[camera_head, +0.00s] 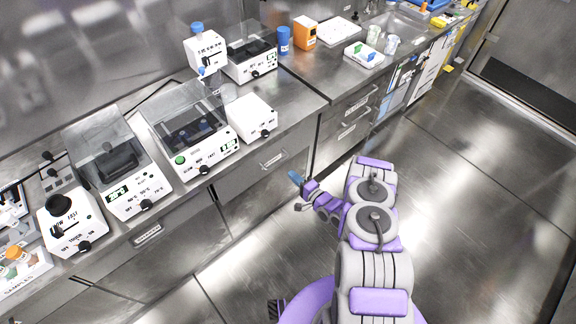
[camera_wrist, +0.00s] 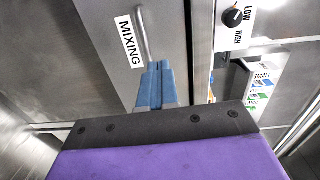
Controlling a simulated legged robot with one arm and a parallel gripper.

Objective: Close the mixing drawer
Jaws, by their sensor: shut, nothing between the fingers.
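The mixing drawer front (camera_wrist: 95,60) fills the upper left of the wrist view, with a white "MIXING" label (camera_wrist: 130,42) and a bar handle (camera_wrist: 144,35) beside it. In the head view, a steel drawer front with a handle (camera_head: 273,159) sits under the counter, left of my gripper; its label is too small to read. My gripper (camera_wrist: 155,80) has its blue fingers shut together and empty, close to the handle's lower end. I cannot tell whether they touch it. In the head view, my gripper (camera_head: 295,178) is just right of the drawer front. How far the drawer stands out is unclear.
Lab devices, including a shaker with a clear lid (camera_head: 190,130) and a white control box (camera_head: 250,115), stand on the counter above. More drawers (camera_head: 355,115) lie further right. A knob marked LOW and HIGH (camera_wrist: 236,17) shows at upper right. The floor (camera_head: 470,200) on the right is clear.

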